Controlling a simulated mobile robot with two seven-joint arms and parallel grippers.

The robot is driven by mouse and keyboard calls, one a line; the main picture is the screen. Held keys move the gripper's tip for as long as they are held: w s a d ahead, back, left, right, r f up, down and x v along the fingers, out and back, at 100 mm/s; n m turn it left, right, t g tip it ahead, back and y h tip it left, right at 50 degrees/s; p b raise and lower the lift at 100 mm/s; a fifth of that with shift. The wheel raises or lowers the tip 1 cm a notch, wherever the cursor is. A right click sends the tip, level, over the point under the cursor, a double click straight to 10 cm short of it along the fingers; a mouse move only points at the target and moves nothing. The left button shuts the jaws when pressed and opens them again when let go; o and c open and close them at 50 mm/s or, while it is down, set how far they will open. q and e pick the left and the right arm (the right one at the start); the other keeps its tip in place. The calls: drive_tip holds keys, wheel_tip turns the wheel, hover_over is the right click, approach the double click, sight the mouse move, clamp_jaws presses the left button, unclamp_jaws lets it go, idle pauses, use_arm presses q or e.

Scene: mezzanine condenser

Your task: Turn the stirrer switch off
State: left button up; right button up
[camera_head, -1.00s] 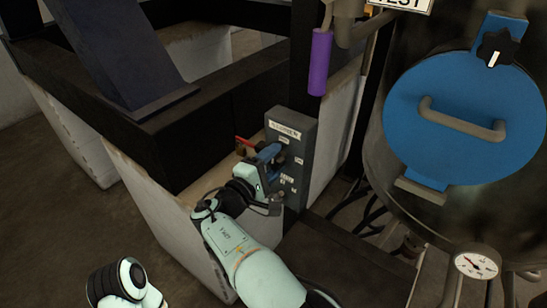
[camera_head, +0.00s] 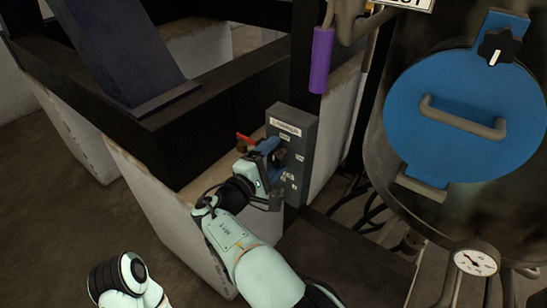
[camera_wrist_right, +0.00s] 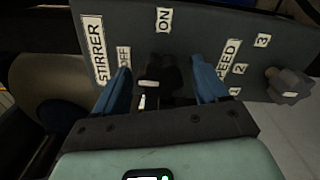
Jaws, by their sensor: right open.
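The stirrer panel (camera_head: 293,122) is a grey box on the post in the head view. In the right wrist view its face (camera_wrist_right: 190,45) carries the labels STIRRER, OFF, ON and SPEED. The dark stirrer switch (camera_wrist_right: 157,72) stands out below ON and right of OFF. My right gripper (camera_wrist_right: 163,84) is open, its two blue fingers on either side of the switch with gaps showing. Which position the switch points to is not clear. In the head view my right gripper (camera_head: 273,157) hides part of the panel. My left gripper is out of view.
A second knob (camera_wrist_right: 289,83) sits at the SPEED end of the panel. A red handle (camera_head: 244,138) is just left of the panel. A purple cylinder (camera_head: 321,60) hangs above. The vessel with a blue hatch (camera_head: 455,115) and a gauge (camera_head: 476,262) stands at right.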

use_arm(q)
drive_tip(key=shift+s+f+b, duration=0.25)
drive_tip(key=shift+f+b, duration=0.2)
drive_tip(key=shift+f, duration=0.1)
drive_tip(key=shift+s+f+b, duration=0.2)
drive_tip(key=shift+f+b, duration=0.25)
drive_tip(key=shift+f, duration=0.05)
use_arm(e)
drive_tip(key=v, duration=1.3)
drive_tip(key=shift+s+a, duration=0.15)
